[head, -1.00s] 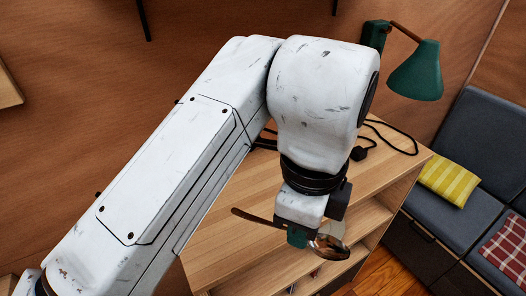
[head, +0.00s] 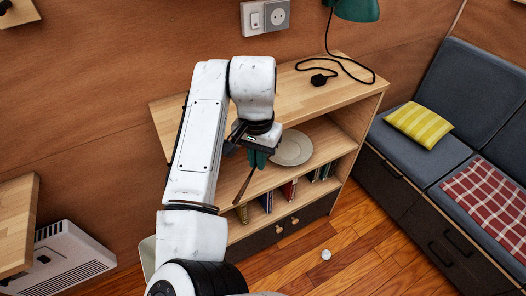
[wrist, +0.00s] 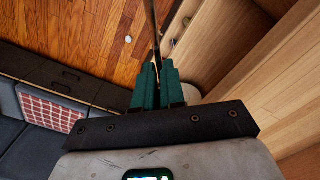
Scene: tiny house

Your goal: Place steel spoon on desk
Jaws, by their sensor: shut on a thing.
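My gripper (head: 257,158) is shut on the steel spoon (head: 243,188), in front of the wooden shelf unit (head: 300,88). The spoon's thin dark handle slants down and left from the green fingers in the head view. In the wrist view the handle (wrist: 155,32) stretches away from between the closed fingers (wrist: 157,88); the bowl is hidden. A wooden tabletop (head: 18,215) shows at the left edge of the head view, apart from my gripper. I cannot tell for sure which of these wooden surfaces is the desk.
A round plate (head: 292,148) lies on the unit's shelf beside my gripper, with books (head: 288,190) below. A lamp (head: 357,8) and its cord are at the back. A heater (head: 62,258) stands under the left tabletop. A sofa (head: 420,160) stands right. A small pale object (head: 326,254) lies on the floor.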

